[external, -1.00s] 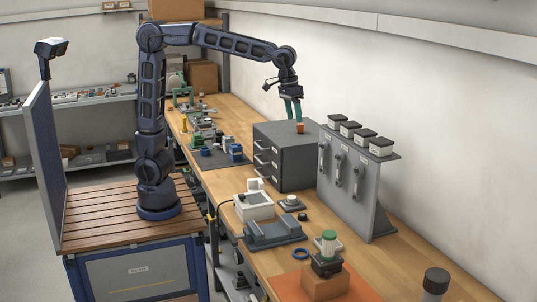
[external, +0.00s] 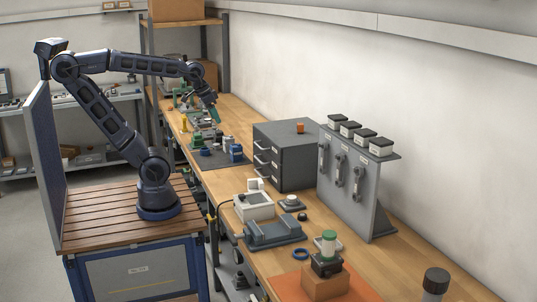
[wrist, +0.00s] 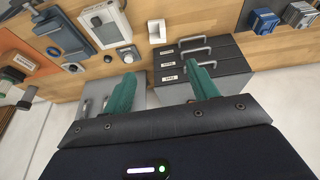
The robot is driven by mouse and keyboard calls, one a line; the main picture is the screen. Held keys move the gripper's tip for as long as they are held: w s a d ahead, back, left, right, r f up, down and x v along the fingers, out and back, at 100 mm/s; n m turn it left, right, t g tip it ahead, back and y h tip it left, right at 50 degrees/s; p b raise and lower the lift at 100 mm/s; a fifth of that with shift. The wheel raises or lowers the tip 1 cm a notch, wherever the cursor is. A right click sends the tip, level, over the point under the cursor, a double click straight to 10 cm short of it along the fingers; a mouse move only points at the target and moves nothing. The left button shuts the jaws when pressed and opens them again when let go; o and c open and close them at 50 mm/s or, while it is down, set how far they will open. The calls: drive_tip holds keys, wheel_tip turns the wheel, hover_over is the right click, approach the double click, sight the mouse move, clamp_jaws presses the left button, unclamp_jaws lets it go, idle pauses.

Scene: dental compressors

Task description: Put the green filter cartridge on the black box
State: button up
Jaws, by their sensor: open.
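The black box rests on a brown block (external: 326,284). My gripper (external: 215,116) is open and empty, high over the far part of the bench, well away from the cartridge. Its two teal fingers stand apart in the wrist view (wrist: 162,90), with nothing between them.
A dark drawer cabinet (external: 270,160) carries a small orange block (external: 300,128). A grey stand (external: 345,185) with several black-lidded containers is beside it. A white device (external: 254,207) and a grey-blue fixture (external: 275,234) lie nearer. An orange mat (external: 287,287) is under the brown block.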

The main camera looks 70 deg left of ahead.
drive_tip(key=s+a+f, duration=0.1)
drive_tip(key=s+f, duration=0.1)
drive_tip(key=s, duration=0.1)
drive_tip(key=shift+a+f, duration=0.15)
drive_tip(key=shift+a, duration=0.2)
